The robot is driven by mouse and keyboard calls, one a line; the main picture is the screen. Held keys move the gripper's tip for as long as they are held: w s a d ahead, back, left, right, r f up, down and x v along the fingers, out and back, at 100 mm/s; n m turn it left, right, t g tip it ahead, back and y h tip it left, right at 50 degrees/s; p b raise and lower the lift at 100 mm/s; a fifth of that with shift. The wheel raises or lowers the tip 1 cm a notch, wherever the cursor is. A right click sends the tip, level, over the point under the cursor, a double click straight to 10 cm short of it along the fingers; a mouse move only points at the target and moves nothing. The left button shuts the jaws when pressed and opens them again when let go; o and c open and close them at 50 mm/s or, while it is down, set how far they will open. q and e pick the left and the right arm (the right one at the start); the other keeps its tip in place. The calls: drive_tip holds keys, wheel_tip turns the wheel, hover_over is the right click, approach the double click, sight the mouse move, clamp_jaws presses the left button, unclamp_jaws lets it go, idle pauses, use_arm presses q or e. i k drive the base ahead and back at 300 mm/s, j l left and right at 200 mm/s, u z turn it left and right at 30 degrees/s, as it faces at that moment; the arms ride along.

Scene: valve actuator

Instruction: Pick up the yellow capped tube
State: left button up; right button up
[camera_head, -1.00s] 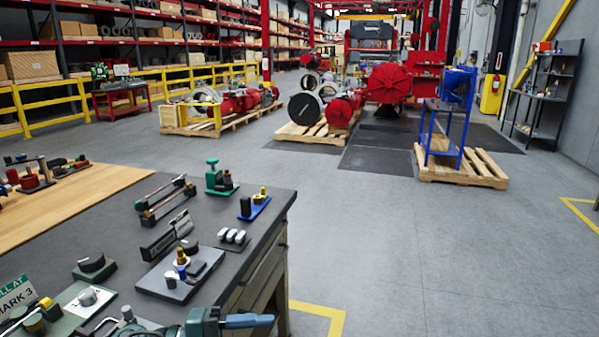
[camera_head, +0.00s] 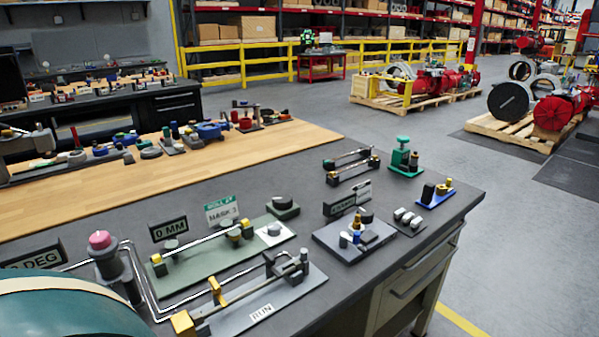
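No tube is plainly marked out as the yellow capped one. A small blue plate (camera_head: 437,202) near the bench's right end carries a black cylinder (camera_head: 428,193) and a short piece with a yellow top (camera_head: 449,183). A grey plate (camera_head: 327,236) left of it carries an upright piece with a brownish-yellow top (camera_head: 357,219). Both are too small to identify as the tube. Neither of my grippers shows in this view.
The dark bench top (camera_head: 300,205) holds several fixtures, including a long green plate (camera_head: 197,270) with a rod. A large teal rounded body (camera_head: 65,310) fills the lower left corner. Grey floor (camera_head: 530,250) lies open right of the bench.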

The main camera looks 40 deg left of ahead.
sight(156, 258)
drive_tip(key=u, duration=1.8)
drive_tip(key=l, duration=0.1)
drive_tip(key=k+z, duration=0.05)
